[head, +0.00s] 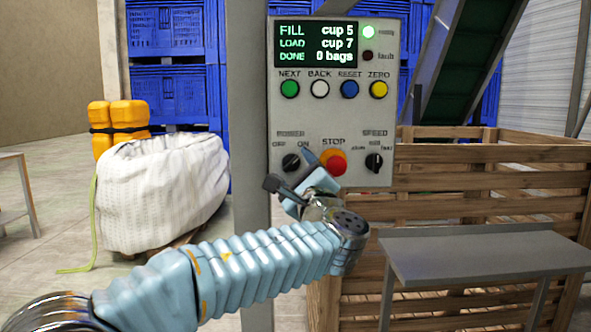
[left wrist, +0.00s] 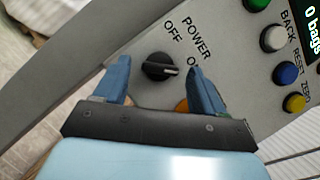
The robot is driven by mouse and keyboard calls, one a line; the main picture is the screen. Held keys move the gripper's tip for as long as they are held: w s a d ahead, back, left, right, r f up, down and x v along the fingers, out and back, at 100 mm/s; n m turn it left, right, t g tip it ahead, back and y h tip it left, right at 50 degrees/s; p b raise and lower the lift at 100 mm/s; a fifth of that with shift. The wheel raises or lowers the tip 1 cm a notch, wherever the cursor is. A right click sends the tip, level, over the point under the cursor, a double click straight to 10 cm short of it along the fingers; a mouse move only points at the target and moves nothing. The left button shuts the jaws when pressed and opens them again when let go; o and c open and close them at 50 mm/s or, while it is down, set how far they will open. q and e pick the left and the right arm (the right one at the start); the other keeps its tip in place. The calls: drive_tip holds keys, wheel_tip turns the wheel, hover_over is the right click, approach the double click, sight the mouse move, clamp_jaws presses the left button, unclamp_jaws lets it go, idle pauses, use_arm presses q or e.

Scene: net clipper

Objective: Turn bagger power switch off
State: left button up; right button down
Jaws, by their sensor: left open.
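The power switch (head: 291,162) is a black rotary knob at the lower left of the grey control panel (head: 312,120), under the OFF and ON labels. In the left wrist view the knob (left wrist: 160,67) shows a white pointer mark turned toward the ON side. My left gripper (head: 290,171) is open just in front of and below the knob in the head view. In the left wrist view its two blue fingers (left wrist: 157,78) stand apart, one to each side of the knob, which looks untouched. My right gripper is not in view.
A red stop button (head: 334,162) on a yellow base sits right beside the power knob, close to one finger. A speed knob (head: 374,162) is farther right. Coloured buttons and a lit display (head: 316,43) are above. A grey table (head: 480,255) and wooden crate (head: 450,180) stand right.

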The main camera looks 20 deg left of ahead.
use_arm(q)
drive_tip(key=c, duration=1.1)
drive_tip(key=shift+o, duration=0.2)
drive_tip(key=shift+n, duration=0.4)
drive_tip(key=n+g+b, duration=0.1)
drive_tip(key=n, duration=0.2)
drive_tip(key=shift+d+g+y, duration=0.1)
drive_tip(key=shift+g+y, duration=0.2)
drive_tip(key=shift+g, duration=0.1)
drive_tip(key=n, duration=0.1)
drive_tip(key=n+g, duration=0.1)
drive_tip(key=n, duration=0.2)
drive_tip(key=shift+r+b, duration=0.25)
drive_tip(key=shift+b, duration=0.1)
drive_tip(key=n, duration=0.1)
drive_tip(key=n+g+h, duration=0.1)
drive_tip(key=n, duration=0.1)
drive_tip(key=n+g, duration=0.1)
drive_tip(key=n, duration=0.1)
drive_tip(key=shift+r+h, duration=0.3)
drive_tip(key=n+h, duration=0.2)
drive_tip(key=n, duration=0.2)
drive_tip(key=shift+r+g, duration=0.15)
drive_tip(key=shift+g, duration=0.25)
